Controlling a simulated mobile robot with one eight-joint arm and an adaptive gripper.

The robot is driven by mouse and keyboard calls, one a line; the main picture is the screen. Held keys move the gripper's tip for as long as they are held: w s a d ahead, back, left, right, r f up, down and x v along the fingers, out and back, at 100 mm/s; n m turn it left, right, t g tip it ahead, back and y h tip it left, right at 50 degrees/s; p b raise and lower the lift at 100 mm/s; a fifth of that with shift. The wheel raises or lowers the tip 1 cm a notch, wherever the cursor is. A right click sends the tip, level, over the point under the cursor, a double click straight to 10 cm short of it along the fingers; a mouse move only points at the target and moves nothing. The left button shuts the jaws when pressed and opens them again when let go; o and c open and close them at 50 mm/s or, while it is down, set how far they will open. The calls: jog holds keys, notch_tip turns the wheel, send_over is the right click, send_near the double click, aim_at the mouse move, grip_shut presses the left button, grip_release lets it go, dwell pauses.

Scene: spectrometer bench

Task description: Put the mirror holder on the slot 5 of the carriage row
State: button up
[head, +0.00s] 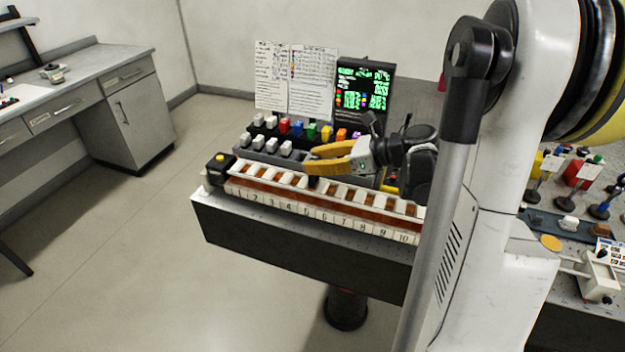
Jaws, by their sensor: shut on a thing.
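The carriage row (330,214) is a long white rack with brown recesses and numbers 1 to 10 along its front face, lying on the bench. The number 5 is near the middle of that face. My gripper (308,161), with yellow fingers, reaches in from the right above the middle of the row. It is shut on a small dark thing (313,182), likely the mirror holder, mostly hidden by the fingers. Its lower end is close to the row around slots 4 and 5. I cannot tell whether it touches the row or is in a slot.
A black block with a yellow button (220,166) stands at the row's left end. Behind the row are several white blocks (272,146) and several coloured blocks (297,128). A lit screen (363,88) stands behind. My arm hides the row's right end.

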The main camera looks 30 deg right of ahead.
aim_at(313, 175)
jog(key=shift+w+a+f, duration=0.15)
jog(key=shift+a+f, duration=0.05)
jog(key=shift+f+b, duration=0.95)
jog(key=shift+f, duration=0.9)
jog(key=shift+f, duration=0.25)
jog(key=o, duration=1.1)
jog(key=shift+r, duration=0.1)
jog(key=shift+r, duration=0.1)
